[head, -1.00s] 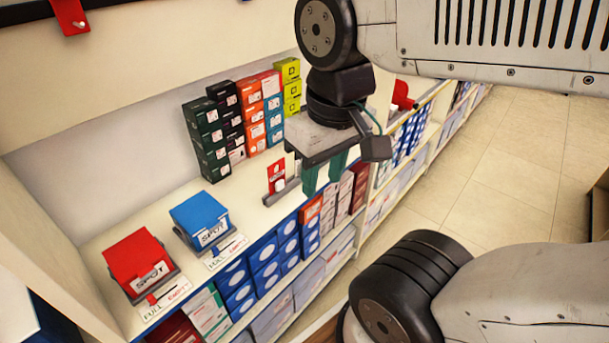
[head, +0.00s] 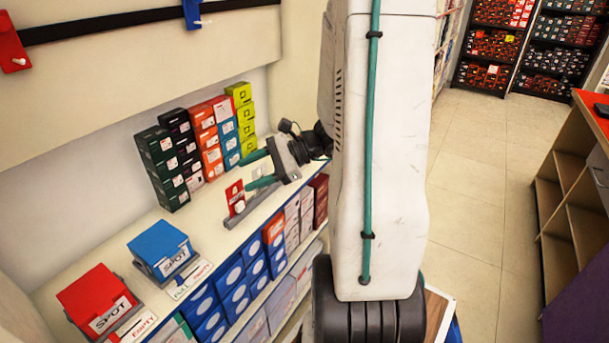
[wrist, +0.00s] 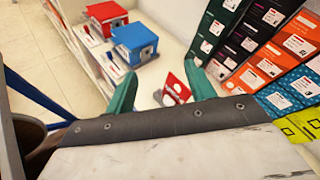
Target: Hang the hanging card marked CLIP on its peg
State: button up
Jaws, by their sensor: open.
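A small red card with a white patch (head: 235,194) stands upright in a grey holder (head: 250,208) on the counter; its lettering is too small to read. The card also shows in the wrist view (wrist: 176,88), between and a little beyond my fingers, nearer the right one. My gripper (head: 244,174) is open and empty, its teal fingers pointing left, low over the counter beside the card. A red hanger with a light peg (head: 14,50) and a blue hanger with a peg (head: 192,13) are on the dark rail (head: 100,22) on the wall; no label on them is legible.
Stacks of green, black, orange, blue and yellow boxes (head: 200,140) stand behind the card. A blue SPOT box (head: 160,243) and a red SPOT box (head: 95,295) are to the left. Boxes fill the shelves below the counter. The floor (head: 475,200) at right is clear.

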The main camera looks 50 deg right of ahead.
jog(key=s+d+f+m+t+h, duration=0.25)
jog(key=d+f+m+h, duration=0.35)
jog(key=d, duration=0.4)
jog(key=s+d+f+m+t+h, duration=0.2)
jog(key=d+f+m+t+h, duration=0.15)
jog(key=d+f+m, duration=0.4)
jog(key=shift+t, duration=0.4)
jog(key=shift+w+d+f, duration=0.1)
jog(key=shift+w+d, duration=0.15)
jog(key=shift+w, duration=1.65)
jog(key=shift+w+d+f, duration=0.1)
jog(key=shift+w+d, duration=0.15)
jog(key=shift+w, duration=1.65)
jog(key=shift+w+d, duration=0.25)
jog(key=shift+w, duration=1.65)
jog(key=c, duration=0.3)
jog(key=shift+r, duration=2.3)
jog(key=s+r, duration=0.1)
jog(key=s, duration=0.9)
jog(key=shift+d+r, duration=0.35)
jog(key=shift+d, duration=0.05)
